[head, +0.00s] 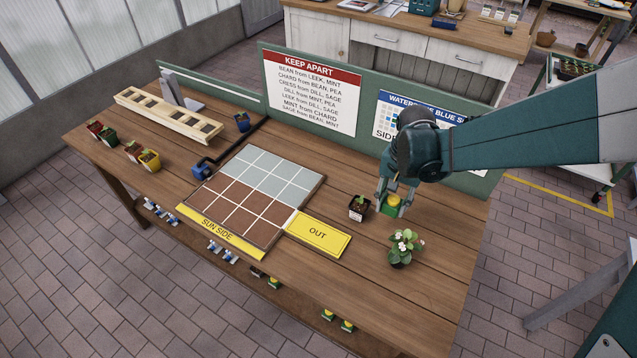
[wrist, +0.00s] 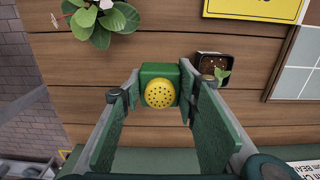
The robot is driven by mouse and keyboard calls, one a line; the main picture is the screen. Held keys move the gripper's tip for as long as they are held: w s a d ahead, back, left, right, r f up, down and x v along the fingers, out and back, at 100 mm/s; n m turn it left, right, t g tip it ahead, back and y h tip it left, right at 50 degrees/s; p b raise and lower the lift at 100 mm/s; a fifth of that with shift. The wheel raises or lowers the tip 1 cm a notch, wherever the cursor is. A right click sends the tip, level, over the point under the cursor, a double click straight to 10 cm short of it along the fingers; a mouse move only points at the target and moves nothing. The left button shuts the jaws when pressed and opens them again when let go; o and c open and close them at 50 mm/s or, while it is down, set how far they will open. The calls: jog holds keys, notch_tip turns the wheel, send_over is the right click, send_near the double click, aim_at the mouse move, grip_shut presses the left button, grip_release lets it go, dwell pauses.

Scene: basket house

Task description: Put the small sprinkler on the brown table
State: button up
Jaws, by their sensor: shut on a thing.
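The small sprinkler is green with a round, perforated yellow face. It shows at my fingertips in the head view (head: 392,207) and in the wrist view (wrist: 160,92). My gripper (head: 386,196) is shut on it, with one finger on each side (wrist: 160,100). It is over the right part of the brown wooden table (head: 440,270); I cannot tell whether its underside touches the boards. A small black pot with a seedling (head: 357,208) stands just left of it in the head view. A flowering plant (head: 404,247) stands in front of it.
A grid board (head: 245,205) and a yellow OUT plate (head: 318,233) lie left of my gripper. A green panel with signs (head: 310,95) lines the back edge. Small colored pots (head: 150,160) stand at far left. Bare boards lie along the right front.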

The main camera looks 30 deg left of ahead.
send_over(385, 229)
jog(key=shift+s+f+b, duration=0.1)
jog(key=shift+f+b, duration=0.35)
jog(key=shift+f, duration=2.65)
jog(key=shift+f, duration=0.15)
jog(key=shift+f+b, duration=0.35)
jog(key=shift+f, duration=1.4)
jog(key=shift+f, duration=0.15)
jog(key=o, duration=0.9)
jog(key=shift+o, duration=0.2)
jog(key=shift+r+p, duration=0.9)
jog(key=shift+r, duration=5.25)
